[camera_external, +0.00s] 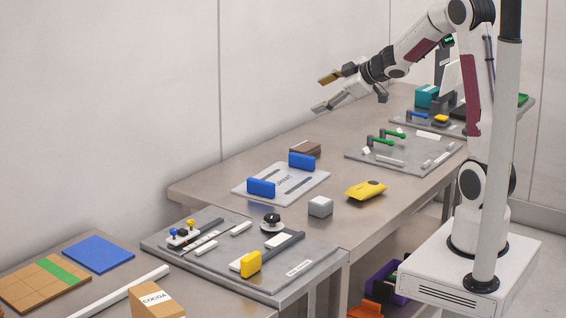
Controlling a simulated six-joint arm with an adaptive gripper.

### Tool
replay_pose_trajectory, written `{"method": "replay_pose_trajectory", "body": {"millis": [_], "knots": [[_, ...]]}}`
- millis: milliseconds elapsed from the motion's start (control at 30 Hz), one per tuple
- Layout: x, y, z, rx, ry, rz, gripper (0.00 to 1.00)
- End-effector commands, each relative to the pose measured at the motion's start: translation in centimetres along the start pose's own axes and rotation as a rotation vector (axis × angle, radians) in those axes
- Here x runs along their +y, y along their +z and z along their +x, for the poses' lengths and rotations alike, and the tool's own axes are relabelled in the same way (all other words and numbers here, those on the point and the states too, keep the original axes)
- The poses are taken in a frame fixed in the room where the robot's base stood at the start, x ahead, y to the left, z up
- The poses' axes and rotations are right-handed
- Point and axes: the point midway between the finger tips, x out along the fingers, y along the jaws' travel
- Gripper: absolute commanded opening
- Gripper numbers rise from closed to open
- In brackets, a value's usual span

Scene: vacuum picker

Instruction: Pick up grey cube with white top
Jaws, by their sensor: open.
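The grey cube with a lighter top (320,206) stands on the metal table near its front edge, between a grey board with blue blocks and a yellow object. My gripper (322,92) is raised well above the table, above and behind the cube in the picture. Its two fingers point left and are spread apart, with nothing between them. The cube is fully visible and apart from the gripper.
A brown block (305,149) lies behind. A board with a black knob (272,222) is in front left.

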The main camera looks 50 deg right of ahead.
Motion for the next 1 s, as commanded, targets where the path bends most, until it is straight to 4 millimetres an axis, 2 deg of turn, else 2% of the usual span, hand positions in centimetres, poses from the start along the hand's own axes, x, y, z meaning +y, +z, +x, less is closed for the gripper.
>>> {"method": "replay_pose_trajectory", "body": {"millis": [33,200,500,767,1000], "knots": [[-0.4,0.6,1.0,0.013,-0.028,-0.011,0.64],[-2.2,2.0,3.3,0.073,-0.131,-0.048,0.64],[-6.7,5.4,5.8,0.179,-0.348,-0.076,0.64],[-11.4,9.3,6.0,0.269,-0.566,-0.055,0.64],[-15.8,13.1,4.2,0.352,-0.779,-0.003,0.64]]}}
